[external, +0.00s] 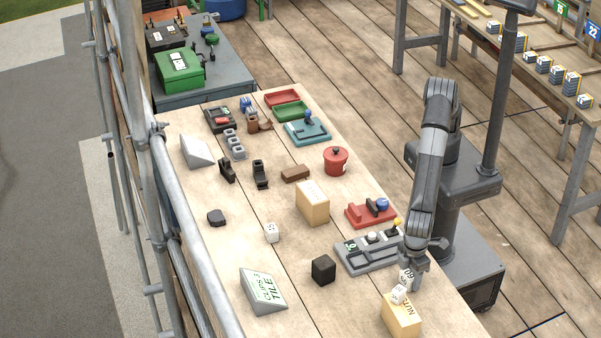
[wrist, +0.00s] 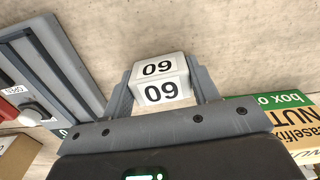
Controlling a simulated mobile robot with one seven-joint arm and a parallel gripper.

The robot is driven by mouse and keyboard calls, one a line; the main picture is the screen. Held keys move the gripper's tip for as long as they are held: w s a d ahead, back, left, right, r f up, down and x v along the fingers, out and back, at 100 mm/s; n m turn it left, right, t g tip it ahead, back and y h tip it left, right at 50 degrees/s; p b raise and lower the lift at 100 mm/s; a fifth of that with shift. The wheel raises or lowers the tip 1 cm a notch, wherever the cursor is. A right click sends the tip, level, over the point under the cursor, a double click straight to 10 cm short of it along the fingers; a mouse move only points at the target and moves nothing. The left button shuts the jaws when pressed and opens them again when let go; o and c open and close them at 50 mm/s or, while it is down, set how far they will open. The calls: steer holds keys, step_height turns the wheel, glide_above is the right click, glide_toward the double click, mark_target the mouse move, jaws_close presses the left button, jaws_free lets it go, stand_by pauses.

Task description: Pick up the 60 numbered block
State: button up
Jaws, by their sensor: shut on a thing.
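The 60 numbered block (external: 400,292) is white with black digits and is at the lower right of the external view. In the wrist view the block (wrist: 160,82) shows two numbered faces, upside down so they look like 09. My gripper (external: 409,273) reaches down over it, and my gripper's fingers (wrist: 162,95) are closed on its two sides. I cannot tell whether the block touches the table or is held just above it.
A cardboard nuts box (external: 402,318) stands close to the block. A grey tray (external: 352,262), a black cube (external: 323,269) and a tilted tile sign (external: 262,291) are to its left. Another white numbered block (external: 271,233) lies farther off. The bench (external: 245,205) has bare wood between things.

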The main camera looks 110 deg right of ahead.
steer(key=shift+c, duration=1.1)
steer(key=shift+r, duration=0.1)
